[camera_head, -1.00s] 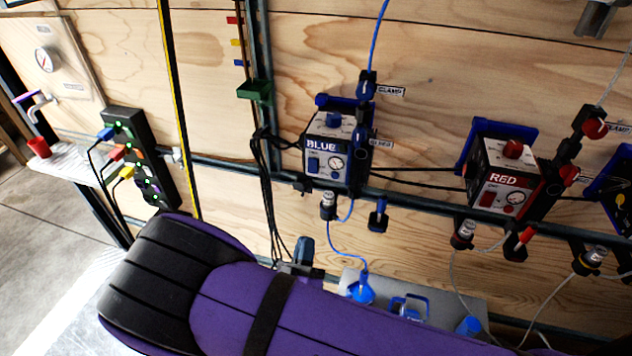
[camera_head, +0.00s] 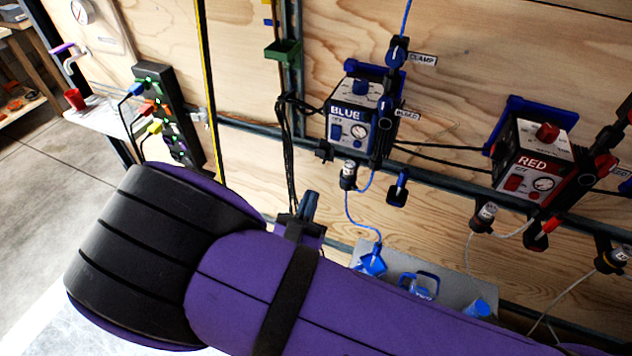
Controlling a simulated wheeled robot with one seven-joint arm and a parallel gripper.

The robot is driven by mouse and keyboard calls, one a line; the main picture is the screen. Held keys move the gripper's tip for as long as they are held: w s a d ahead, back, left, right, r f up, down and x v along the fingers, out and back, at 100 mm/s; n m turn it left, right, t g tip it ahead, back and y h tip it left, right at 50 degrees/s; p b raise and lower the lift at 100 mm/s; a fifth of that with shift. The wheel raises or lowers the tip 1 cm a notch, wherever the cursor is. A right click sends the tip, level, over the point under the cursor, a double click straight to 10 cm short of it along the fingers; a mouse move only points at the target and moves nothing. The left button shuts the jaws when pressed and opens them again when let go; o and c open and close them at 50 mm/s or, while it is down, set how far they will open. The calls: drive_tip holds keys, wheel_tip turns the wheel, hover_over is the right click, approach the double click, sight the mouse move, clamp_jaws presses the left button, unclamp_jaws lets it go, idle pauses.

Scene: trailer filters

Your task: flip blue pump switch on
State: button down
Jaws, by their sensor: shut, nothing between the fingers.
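The blue pump box (camera_head: 347,112), labelled BLUE, is mounted on a rail against the plywood wall, right of centre. Its blue switch (camera_head: 337,131) is on the front face, left of a round white gauge (camera_head: 358,131). The switch is too small to tell its position. A blue knob (camera_head: 360,88) is on top. My gripper (camera_head: 308,203) shows in part beyond my purple arm, below and left of the pump box. Its fingers point up, shut and empty, apart from the switch.
A red pump box (camera_head: 531,168) is farther right on the rail. A power strip (camera_head: 167,115) with coloured plugs is at left. Black cables (camera_head: 291,150) hang left of the blue pump. A grey shelf (camera_head: 450,282) with blue jugs is below. A green bin (camera_head: 283,52) hangs above.

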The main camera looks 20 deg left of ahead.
sight(335, 135)
drive_tip(key=x, duration=0.3)
drive_tip(key=f+x, duration=0.1)
drive_tip(key=x, duration=0.3)
drive_tip(key=w+x, duration=0.1)
drive_tip(key=x, duration=0.2)
drive_tip(key=shift+w+f, duration=0.1)
drive_tip(key=shift+w, duration=0.25)
drive_tip(key=shift+w+d+f, duration=0.1)
drive_tip(key=shift+w, duration=0.55)
